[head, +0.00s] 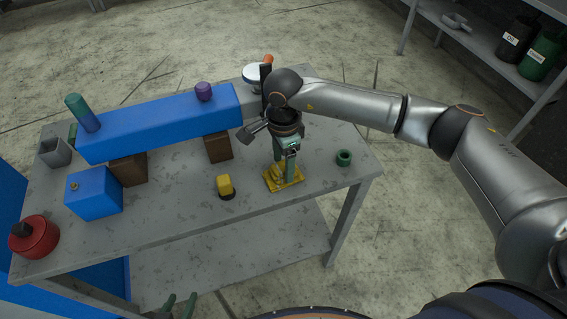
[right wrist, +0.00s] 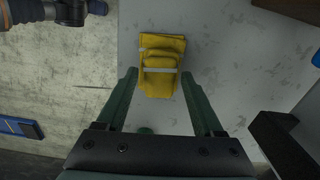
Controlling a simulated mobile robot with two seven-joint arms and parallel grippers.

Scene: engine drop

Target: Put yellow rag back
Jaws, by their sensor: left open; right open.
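The yellow rag (head: 270,182) lies folded on the grey table, near its front right part. In the right wrist view the rag (right wrist: 160,50) shows as a flat yellow pad with two pale bands. My right gripper (head: 285,168) points down over it, with its green fingers apart. In the right wrist view the fingertips stand to either side of the rag, with gaps between. I cannot tell how far they are above the table. My left gripper (head: 178,306) is open and empty at the bottom edge, in front of the table, only partly in view.
A yellow and black piece (head: 225,185) stands left of the rag, and a green ring (head: 343,158) lies to the right. A long blue block (head: 165,122) rests on brown blocks behind. A blue box (head: 94,192) and red can (head: 36,238) are at left.

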